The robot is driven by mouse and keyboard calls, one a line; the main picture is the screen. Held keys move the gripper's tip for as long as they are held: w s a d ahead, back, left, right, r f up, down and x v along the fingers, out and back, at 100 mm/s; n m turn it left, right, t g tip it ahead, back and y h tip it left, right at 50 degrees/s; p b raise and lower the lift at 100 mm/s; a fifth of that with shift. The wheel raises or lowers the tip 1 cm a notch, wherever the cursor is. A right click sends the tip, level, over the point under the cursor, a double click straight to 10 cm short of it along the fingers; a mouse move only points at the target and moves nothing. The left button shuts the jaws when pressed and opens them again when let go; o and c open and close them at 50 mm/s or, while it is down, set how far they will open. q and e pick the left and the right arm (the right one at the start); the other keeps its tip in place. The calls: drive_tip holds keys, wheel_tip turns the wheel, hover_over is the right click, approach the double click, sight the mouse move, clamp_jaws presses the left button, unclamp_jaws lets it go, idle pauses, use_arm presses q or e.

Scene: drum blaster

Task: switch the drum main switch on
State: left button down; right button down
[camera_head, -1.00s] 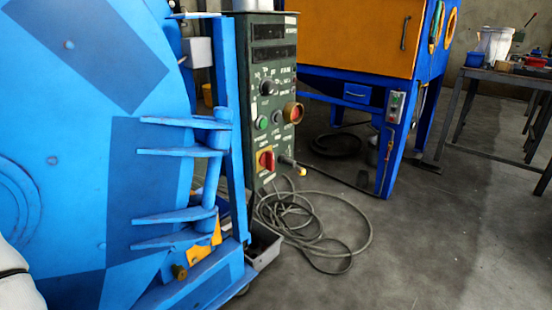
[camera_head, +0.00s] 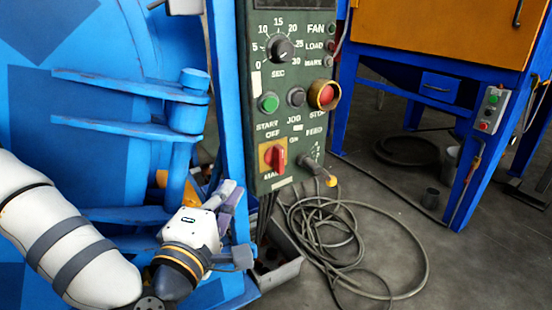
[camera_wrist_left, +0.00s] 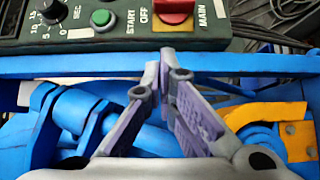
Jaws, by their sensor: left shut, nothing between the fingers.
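The drum main switch (camera_head: 274,158) is a red rotary knob on a yellow plate, low on the green control panel (camera_head: 290,100). Its handle stands near upright, with OFF printed above it and ON to its upper right. In the left wrist view the red knob (camera_wrist_left: 173,10) shows at the top edge, partly cut off. My left gripper (camera_head: 232,190) is shut and empty, below and left of the switch, in front of the blue frame. In the left wrist view its fingertips (camera_wrist_left: 160,60) meet, pointing toward the panel and apart from the knob. My right gripper is out of view.
The blue drum machine (camera_head: 100,130) with its hinge arms fills the left. A blue upright post (camera_head: 229,100) stands just left of the panel. Coiled cable (camera_head: 350,250) and a grey tray (camera_head: 280,272) lie below.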

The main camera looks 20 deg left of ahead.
sight(279, 160)
use_arm(q)
drive_tip(key=shift+s, duration=0.15)
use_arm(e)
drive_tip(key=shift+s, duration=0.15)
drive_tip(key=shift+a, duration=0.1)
